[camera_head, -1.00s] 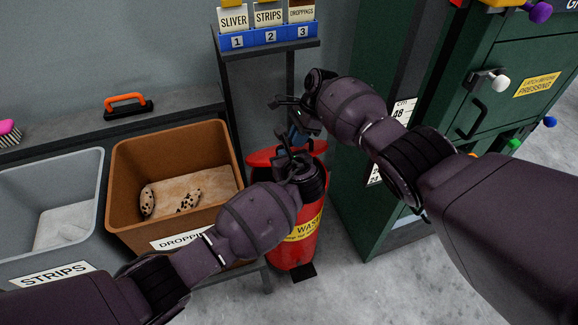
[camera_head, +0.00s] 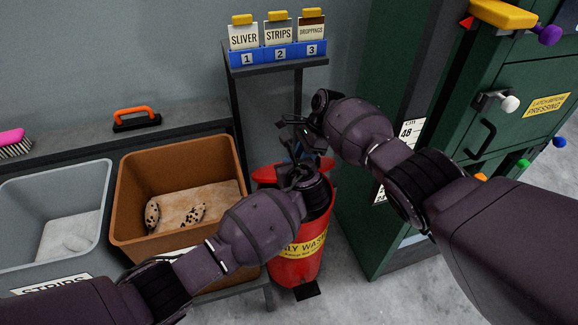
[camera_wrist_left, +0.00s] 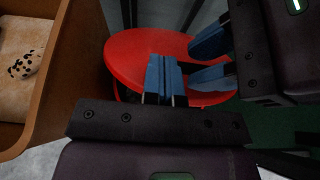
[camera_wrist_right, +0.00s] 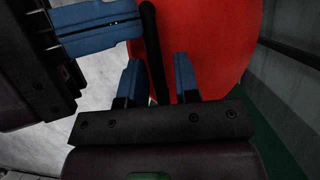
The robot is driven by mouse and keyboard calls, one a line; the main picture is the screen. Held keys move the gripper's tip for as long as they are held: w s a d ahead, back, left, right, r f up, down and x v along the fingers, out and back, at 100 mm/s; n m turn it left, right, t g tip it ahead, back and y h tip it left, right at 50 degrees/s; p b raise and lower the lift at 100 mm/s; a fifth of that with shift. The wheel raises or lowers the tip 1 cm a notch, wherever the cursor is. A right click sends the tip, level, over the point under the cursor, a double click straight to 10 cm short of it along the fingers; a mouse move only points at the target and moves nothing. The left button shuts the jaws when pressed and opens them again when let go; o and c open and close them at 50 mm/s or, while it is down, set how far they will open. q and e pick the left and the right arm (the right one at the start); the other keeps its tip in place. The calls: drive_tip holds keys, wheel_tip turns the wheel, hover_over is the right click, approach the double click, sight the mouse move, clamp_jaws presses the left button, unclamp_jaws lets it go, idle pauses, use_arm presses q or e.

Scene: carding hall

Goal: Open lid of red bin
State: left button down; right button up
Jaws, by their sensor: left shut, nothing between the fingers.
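In the left wrist view the lid (camera_wrist_left: 135,48) is a red disc behind my shut, empty left gripper (camera_wrist_left: 162,62). In the head view my left gripper (camera_head: 292,165) is over the bin's top. My right gripper (camera_head: 298,140) is just above it, fingers apart. In the right wrist view, a black bar (camera_wrist_right: 153,50) shows between the right gripper's fingertips (camera_wrist_right: 157,65), before the red surface.
A brown droppings crate (camera_head: 128,195) and a grey strips crate (camera_head: 20,195) stand to the left. The shelf stand (camera_head: 262,70) with labelled cards rises behind the bin. The green machine (camera_head: 360,225) is close on the right.

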use_arm(q)
drive_tip(key=shift+a+f, duration=0.2)
drive_tip(key=shift+f, duration=0.05)
use_arm(e)
drive_tip(key=shift+o, duration=0.7)
drive_tip(key=shift+a, duration=0.1)
drive_tip(key=shift+r, duration=0.1)
